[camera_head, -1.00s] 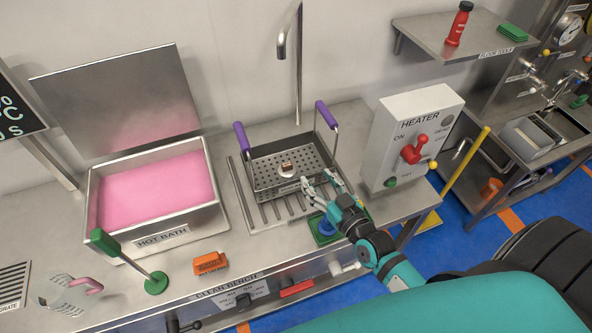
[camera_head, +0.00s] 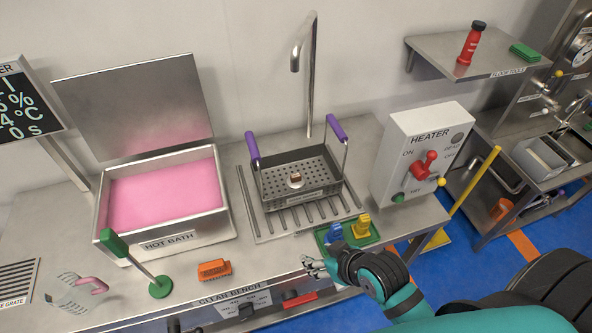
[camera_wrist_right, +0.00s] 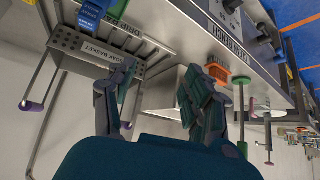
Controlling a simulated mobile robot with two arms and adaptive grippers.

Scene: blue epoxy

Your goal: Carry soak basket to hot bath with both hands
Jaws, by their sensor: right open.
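The soak basket (camera_head: 325,194) is a dark perforated metal tray with two upright wire handles with purple grips. It stands on the slotted drain grate (camera_head: 275,228), with a small brown-topped item (camera_head: 295,179) inside. The hot bath (camera_head: 228,222) is a steel tank of pink liquid to its left, its lid raised behind. My right gripper (camera_head: 314,269) is open and empty in front of the bench edge, below the basket and touching nothing. The basket also shows in the right wrist view (camera_wrist_right: 70,43), beyond the open fingers (camera_wrist_right: 160,95). My left gripper is not in view.
A faucet (camera_head: 312,80) hangs behind the basket. A heater box (camera_head: 420,150) stands right. A green tray (camera_head: 375,237) with blue and yellow items lies at the front edge.

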